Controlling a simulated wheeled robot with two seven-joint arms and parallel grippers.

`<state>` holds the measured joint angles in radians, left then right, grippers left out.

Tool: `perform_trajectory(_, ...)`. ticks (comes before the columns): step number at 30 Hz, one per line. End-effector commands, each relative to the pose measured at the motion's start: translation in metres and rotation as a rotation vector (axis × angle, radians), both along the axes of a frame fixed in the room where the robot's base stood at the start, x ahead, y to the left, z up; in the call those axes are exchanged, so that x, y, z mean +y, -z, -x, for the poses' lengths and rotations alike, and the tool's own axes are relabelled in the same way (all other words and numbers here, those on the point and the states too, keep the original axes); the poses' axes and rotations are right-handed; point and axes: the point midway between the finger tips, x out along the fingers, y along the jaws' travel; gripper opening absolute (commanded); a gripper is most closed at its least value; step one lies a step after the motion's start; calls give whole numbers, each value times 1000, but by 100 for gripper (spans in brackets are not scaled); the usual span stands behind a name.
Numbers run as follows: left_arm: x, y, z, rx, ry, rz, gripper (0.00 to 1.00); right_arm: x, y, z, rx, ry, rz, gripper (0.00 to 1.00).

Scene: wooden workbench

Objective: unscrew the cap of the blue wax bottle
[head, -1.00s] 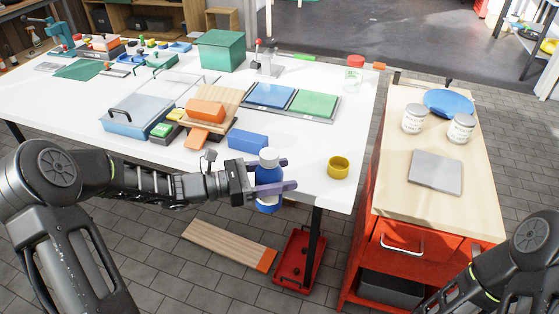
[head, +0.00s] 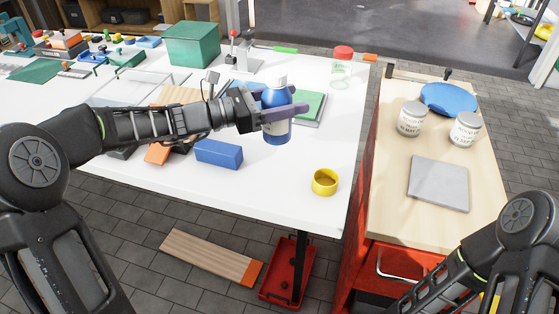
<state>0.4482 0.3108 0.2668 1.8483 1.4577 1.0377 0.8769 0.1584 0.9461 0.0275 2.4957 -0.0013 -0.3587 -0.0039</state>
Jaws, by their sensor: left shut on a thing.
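The blue wax bottle (head: 277,127) has a white-grey cap (head: 279,80) on its top and a pale label low on its side. My left gripper (head: 284,110) is shut on the bottle's body, one finger in front of it. The bottle is upright or nearly so and appears raised over the white table (head: 260,188). The cap is clear of the fingers. My right arm shows at the lower right, but its gripper is out of the picture.
A blue block (head: 219,154) lies left of the bottle, and a yellow ring-shaped cup (head: 325,182) stands near the table's right front corner. A red-lidded jar (head: 342,66) stands at the back right. The wooden cart (head: 385,185) holds two white tins (head: 411,118) and a grey plate (head: 438,184).

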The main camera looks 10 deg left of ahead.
Motion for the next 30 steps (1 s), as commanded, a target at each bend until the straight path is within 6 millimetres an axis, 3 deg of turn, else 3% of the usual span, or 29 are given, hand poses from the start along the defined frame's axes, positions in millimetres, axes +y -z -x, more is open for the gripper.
perform_trajectory(8,0,6,0,0,1,1,0,0,1,0,0,0,0,0)
perform_trajectory(18,0,59,0,0,2,2,0,0,9,0,0,0,0,0)
perform_trajectory(30,0,66,0,-1,1,2,0,0,10,0,0,0,0,0)
